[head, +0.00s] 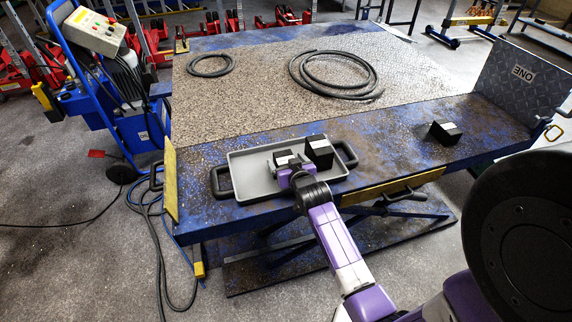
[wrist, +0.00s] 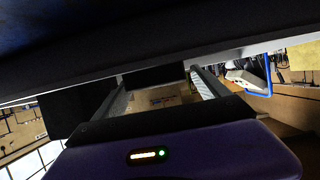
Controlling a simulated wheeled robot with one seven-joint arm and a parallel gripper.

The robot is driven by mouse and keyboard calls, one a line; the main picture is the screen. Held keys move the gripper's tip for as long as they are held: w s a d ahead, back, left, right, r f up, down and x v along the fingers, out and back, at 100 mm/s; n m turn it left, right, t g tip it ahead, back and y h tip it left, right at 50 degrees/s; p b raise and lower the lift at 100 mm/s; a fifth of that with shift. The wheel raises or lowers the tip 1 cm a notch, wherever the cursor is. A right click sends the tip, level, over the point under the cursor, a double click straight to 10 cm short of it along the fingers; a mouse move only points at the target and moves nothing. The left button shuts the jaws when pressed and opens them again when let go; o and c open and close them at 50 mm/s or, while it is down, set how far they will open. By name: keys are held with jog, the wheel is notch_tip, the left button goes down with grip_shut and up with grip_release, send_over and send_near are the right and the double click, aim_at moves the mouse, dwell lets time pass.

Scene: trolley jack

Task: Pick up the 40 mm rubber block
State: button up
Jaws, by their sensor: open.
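A small black block (head: 284,157) with a pale top label sits in the grey tray (head: 243,182). A larger black block (head: 319,152) stands beside it on the right in the tray. A third black block (head: 444,133) lies on the table to the right. The labels are too small to read, so I cannot tell sizes from them. My gripper (head: 287,165) is low over the tray at the small block. In the wrist view my gripper (wrist: 158,82) is open, with a dark block face (wrist: 153,76) between the fingertips; contact is unclear. Another dark block (wrist: 74,109) shows left of the fingers.
The tray has black handles (head: 346,154) at both ends and sits on the blue lift table (head: 400,145). Two black hose coils (head: 335,75) (head: 211,65) lie farther back. An upright plate (head: 522,85) stands at right. A blue trolley (head: 105,100) stands left.

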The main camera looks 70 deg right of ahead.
aim_at(284, 157)
jog(key=x, duration=0.4)
jog(key=shift+c, duration=0.3)
jog(key=c, duration=1.8)
